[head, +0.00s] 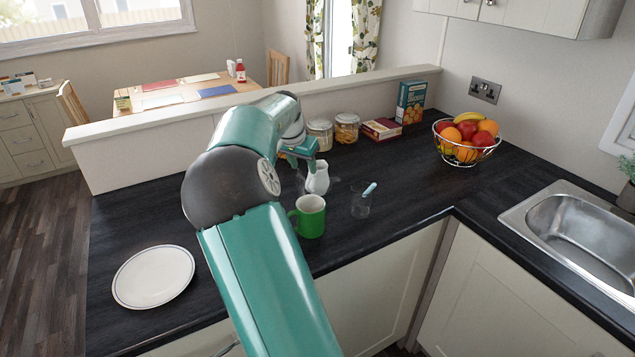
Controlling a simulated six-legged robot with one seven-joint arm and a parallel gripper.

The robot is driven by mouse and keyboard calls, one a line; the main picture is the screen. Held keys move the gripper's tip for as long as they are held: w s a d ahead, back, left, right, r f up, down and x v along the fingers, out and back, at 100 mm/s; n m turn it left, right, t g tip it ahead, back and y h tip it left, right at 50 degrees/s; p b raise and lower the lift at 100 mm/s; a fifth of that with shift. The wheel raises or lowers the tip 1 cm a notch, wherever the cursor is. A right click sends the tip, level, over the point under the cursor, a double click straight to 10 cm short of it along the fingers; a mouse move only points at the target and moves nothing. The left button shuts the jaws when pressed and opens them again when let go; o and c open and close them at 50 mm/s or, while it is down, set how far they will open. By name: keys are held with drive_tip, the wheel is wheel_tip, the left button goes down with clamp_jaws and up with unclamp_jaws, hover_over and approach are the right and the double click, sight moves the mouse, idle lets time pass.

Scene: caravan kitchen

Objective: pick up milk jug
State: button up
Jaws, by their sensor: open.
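The milk jug (317,179) is small and white and stands on the dark counter, behind the green mug (308,217). My gripper (303,162) is at the jug's upper left, close to its top. Its jaws are open, and my teal arm hides part of the gripper and the area left of the jug. I cannot tell whether a finger touches the jug or whether the jug lies between the fingers.
A clear glass (360,204) with a light-blue-ended stick stands right of the mug. A white plate (154,277) lies at the front left. Jars (346,128), boxes (411,102) and a wire fruit bowl (467,153) stand behind. The sink (575,230) is at right.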

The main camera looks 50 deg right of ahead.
sight(308, 179)
drive_tip(key=x, duration=1)
drive_tip(key=shift+d, duration=0.15)
drive_tip(key=shift+c, duration=0.3)
drive_tip(key=shift+w, duration=0.1)
clamp_jaws()
